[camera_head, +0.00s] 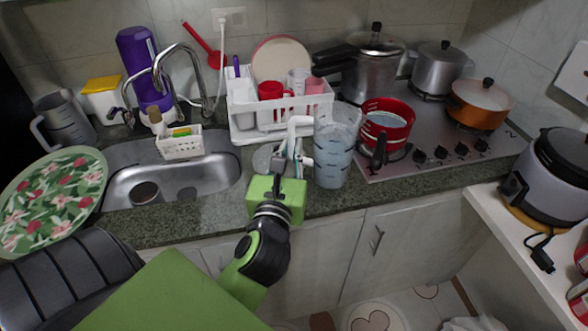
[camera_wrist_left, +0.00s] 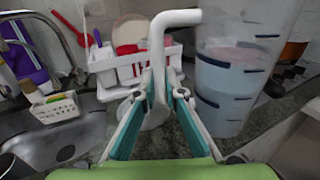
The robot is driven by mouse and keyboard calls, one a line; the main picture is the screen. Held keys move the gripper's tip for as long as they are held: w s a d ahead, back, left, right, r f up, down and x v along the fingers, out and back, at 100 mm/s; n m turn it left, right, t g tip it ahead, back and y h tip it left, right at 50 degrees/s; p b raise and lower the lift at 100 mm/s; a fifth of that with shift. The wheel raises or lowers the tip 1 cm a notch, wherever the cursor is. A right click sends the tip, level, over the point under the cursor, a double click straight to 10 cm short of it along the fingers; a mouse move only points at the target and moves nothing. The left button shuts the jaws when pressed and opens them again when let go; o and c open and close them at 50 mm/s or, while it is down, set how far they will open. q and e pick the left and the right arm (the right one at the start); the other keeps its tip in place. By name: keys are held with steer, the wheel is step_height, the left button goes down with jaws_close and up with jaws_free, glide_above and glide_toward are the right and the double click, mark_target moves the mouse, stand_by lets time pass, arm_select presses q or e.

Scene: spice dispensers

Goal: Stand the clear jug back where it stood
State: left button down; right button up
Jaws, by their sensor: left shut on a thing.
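The clear jug (camera_head: 333,148) has dark measuring marks and a pale bluish lower part. It is upright near the counter's front edge, left of the red pot. It also shows large at the right of the left wrist view (camera_wrist_left: 235,75). My left gripper (camera_head: 288,150) is at the jug's left side. In the wrist view its teal-lined fingers (camera_wrist_left: 160,95) are closed around the jug's white handle (camera_wrist_left: 157,52). I cannot tell whether the jug's base touches the counter. My right gripper is not in view.
A red pot (camera_head: 398,113) stands close to the jug's right on the stove (camera_head: 440,165). A white dish rack (camera_head: 243,130) is behind. The sink (camera_head: 215,175), with a white sponge basket (camera_head: 180,150) at its back, is to the left. A grey jug (camera_head: 68,125) stands far left.

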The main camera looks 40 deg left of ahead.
arm_select(q)
steer(key=w+a+f, duration=0.1)
steer(key=f, duration=0.2)
steer(key=w+a+f+b, duration=0.1)
steer(key=w+f, duration=0.1)
steer(key=f, duration=0.1)
steer(key=w+a+f, duration=0.1)
steer(key=w+f, duration=0.1)
steer(key=f, duration=0.1)
steer(key=shift+w+a, duration=0.1)
steer(key=shift+a, duration=0.25)
steer(key=shift+f, duration=0.2)
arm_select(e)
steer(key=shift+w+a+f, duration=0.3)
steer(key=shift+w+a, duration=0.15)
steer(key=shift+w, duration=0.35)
arm_select(q)
steer(key=shift+f+b, duration=0.1)
steer(key=shift+b, duration=0.2)
steer(key=c, duration=2.2)
jaws_free()
steer(key=shift+f, duration=0.1)
steer(key=shift+o, duration=0.3)
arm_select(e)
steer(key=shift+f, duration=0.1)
